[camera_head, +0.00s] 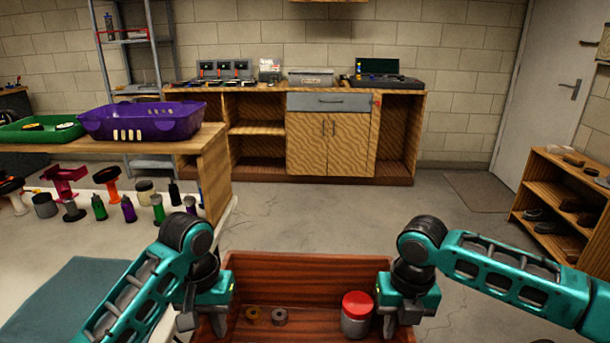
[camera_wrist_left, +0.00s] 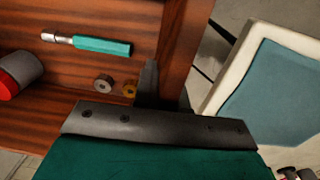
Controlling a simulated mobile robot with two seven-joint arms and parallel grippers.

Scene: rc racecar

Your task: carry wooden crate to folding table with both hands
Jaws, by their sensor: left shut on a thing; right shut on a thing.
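The wooden crate (camera_head: 290,266) is reddish brown and open-topped, at the bottom middle of the head view between my two arms. It holds a red-lidded jar (camera_head: 357,313), a yellow ring (camera_head: 253,314) and a grey ring (camera_head: 280,317). The left wrist view also shows a teal-handled tool (camera_wrist_left: 103,46) inside. My left gripper (camera_head: 213,322) is shut on the crate's left wall (camera_wrist_left: 186,50). My right gripper (camera_head: 395,322) is shut on the crate's right side; its fingertips are partly hidden. A white-topped table (camera_head: 30,262) at the left carries a blue-grey mat (camera_head: 75,300); I cannot tell whether it is the folding table.
Several bottles and small parts, including a magenta stand (camera_head: 64,182), crowd the white table's back. A wooden bench behind holds a purple bin (camera_head: 143,121) and a green tray (camera_head: 40,130). A low shelf (camera_head: 560,205) stands at right. The middle floor (camera_head: 320,215) is clear.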

